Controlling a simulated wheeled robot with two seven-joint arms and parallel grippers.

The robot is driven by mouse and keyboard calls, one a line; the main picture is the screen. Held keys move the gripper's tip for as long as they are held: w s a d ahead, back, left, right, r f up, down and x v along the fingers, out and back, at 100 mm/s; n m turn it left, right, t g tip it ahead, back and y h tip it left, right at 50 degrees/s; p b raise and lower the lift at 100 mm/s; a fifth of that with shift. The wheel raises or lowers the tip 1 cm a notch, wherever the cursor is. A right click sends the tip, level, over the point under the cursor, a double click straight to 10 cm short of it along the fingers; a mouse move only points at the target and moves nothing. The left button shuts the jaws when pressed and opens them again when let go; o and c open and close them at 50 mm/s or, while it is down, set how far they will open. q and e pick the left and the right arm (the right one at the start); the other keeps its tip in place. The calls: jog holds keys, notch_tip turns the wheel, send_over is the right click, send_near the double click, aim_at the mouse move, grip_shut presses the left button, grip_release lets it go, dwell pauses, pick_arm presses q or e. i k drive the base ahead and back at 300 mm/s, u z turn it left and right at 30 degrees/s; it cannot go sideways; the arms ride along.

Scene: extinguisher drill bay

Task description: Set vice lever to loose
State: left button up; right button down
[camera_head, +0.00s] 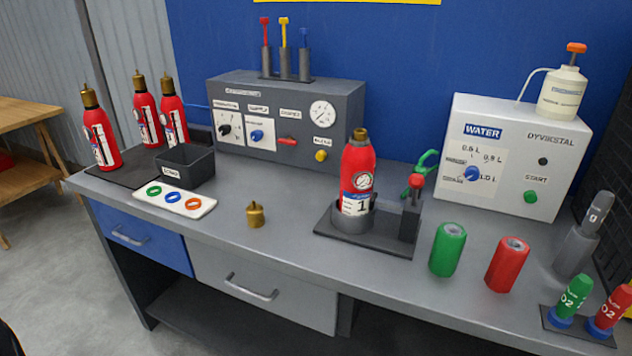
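The vice (352,219) is a dark ring-shaped holder on a flat dark base plate in the middle of the bench. A red extinguisher (358,165) labelled 1, with a brass top, stands upright in it. At the right of the base is a dark block (409,222) with a short upright lever (416,183) that has a red knob. I cannot read any loose or tight marking at the lever. Neither of my grippers is in view.
A green tool (422,172) is behind the lever. A green cylinder (448,249) and a red cylinder (507,264) stand right of the vice. A brass fitting (255,214) stands left. A grey panel (230,93) and a white water machine (545,150) stand behind.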

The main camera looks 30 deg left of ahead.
aim_at(416, 180)
jog(key=u, duration=0.4)
jog(key=k, duration=1.15)
jog(key=u, duration=0.3)
jog(key=i, duration=0.65)
jog(key=z, duration=0.05)
